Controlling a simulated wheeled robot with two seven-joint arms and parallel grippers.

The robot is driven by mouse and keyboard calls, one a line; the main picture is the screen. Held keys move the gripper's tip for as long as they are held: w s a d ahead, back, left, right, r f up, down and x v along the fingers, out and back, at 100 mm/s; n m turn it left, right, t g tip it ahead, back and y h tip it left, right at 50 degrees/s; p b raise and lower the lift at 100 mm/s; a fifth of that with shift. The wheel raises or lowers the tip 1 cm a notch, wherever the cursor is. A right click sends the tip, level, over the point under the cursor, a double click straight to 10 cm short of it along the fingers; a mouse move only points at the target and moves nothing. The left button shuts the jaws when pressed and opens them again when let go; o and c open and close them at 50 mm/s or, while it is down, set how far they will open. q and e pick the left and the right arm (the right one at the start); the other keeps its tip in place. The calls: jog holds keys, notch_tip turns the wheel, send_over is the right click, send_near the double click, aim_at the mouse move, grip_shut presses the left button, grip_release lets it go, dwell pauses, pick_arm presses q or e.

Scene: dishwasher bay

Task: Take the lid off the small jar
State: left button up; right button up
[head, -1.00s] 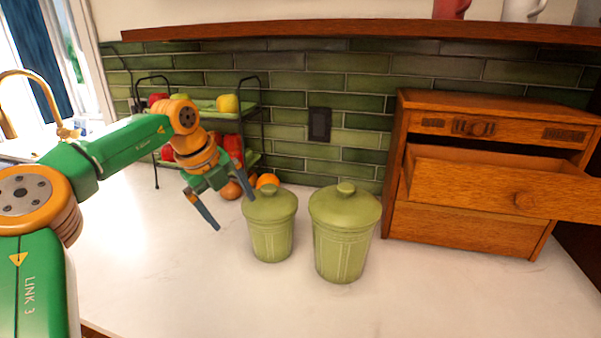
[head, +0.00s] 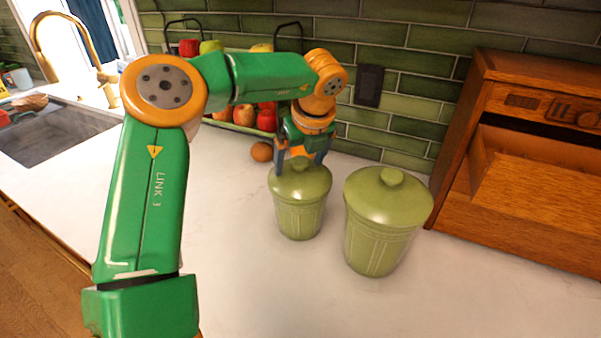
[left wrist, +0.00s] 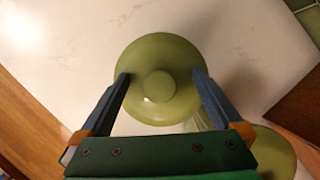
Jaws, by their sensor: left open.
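The small green jar (head: 299,219) stands upright on the white counter, with its domed lid (head: 309,183) on. My left gripper (head: 299,167) is open above the lid, its fingers pointing down. In the left wrist view the lid (left wrist: 160,108) lies between the two blue fingers (left wrist: 160,80), with its round knob centred a little below the fingertips. I cannot tell whether the fingers touch the lid. The larger green jar (head: 376,244) stands just to the right, its lid on. My right gripper is not in view.
A wooden cabinet (head: 545,215) with an open drawer stands at the right. A rack of fruit (head: 210,46) stands behind my left arm, against the green tile wall. A sink (head: 55,135) is at the left. The counter in front of the jars is clear.

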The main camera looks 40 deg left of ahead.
pick_arm(q)
jog(key=shift+s+d+r, duration=0.1)
jog(key=shift+s+d, duration=0.05)
jog(key=shift+s, duration=0.05)
jog(key=c, duration=1.3)
jog(key=shift+c, duration=1.3)
jog(key=shift+s, duration=0.1)
